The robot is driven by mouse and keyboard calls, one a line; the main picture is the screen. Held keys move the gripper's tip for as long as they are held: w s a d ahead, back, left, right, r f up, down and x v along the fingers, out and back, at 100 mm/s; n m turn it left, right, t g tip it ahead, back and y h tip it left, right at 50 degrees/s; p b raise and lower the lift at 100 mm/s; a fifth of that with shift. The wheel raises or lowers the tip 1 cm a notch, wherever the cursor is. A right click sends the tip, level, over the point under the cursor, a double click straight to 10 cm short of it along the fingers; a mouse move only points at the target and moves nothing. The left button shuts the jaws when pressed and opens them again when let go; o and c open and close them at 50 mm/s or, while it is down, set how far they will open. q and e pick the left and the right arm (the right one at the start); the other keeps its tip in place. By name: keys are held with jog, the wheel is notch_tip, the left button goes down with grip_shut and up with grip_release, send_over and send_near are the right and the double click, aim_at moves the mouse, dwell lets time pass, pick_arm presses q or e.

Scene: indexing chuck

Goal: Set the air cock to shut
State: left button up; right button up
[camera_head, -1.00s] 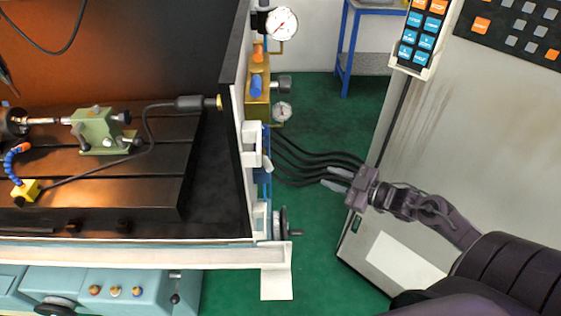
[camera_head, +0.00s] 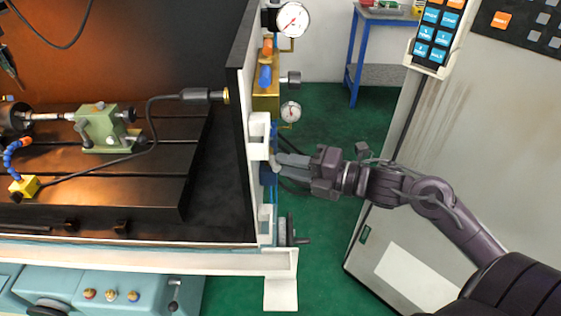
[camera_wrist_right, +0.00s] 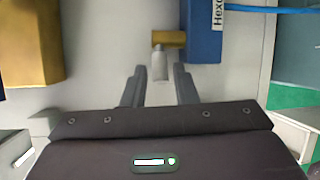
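The air cock shows in the right wrist view as a brass stub with a short grey lever (camera_wrist_right: 160,64), fixed to the side of a blue unit (camera_wrist_right: 203,35). The lever points toward my wrist camera. My right gripper (camera_wrist_right: 159,76) is open, with one grey finger on each side of the lever and a small gap visible at both sides. In the head view my right gripper (camera_head: 279,166) reaches in from the right to the machine's side panel, and its fingers mostly hide the cock there. My left gripper is not in view.
A brass manifold (camera_head: 265,103) with orange and blue knobs and gauges (camera_head: 291,111) is above my right gripper. White brackets (camera_head: 259,136) stand close to it. A handwheel (camera_head: 285,231) is below. The control cabinet (camera_head: 460,150) stands at the right, with green floor between.

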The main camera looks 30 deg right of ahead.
aim_at(276, 166)
jog(key=shift+x, duration=1.15)
grip_shut()
jog(key=shift+s+a+f+m+t+h+b, duration=0.15)
jog(key=shift+a+m+t+h+b, duration=0.2)
jog(key=shift+m+h, duration=0.2)
jog(key=shift+a+m+t+h+b, duration=0.25)
jog(key=shift+m+t+h+b, duration=0.55)
jog(key=shift+h, duration=0.35)
grip_release()
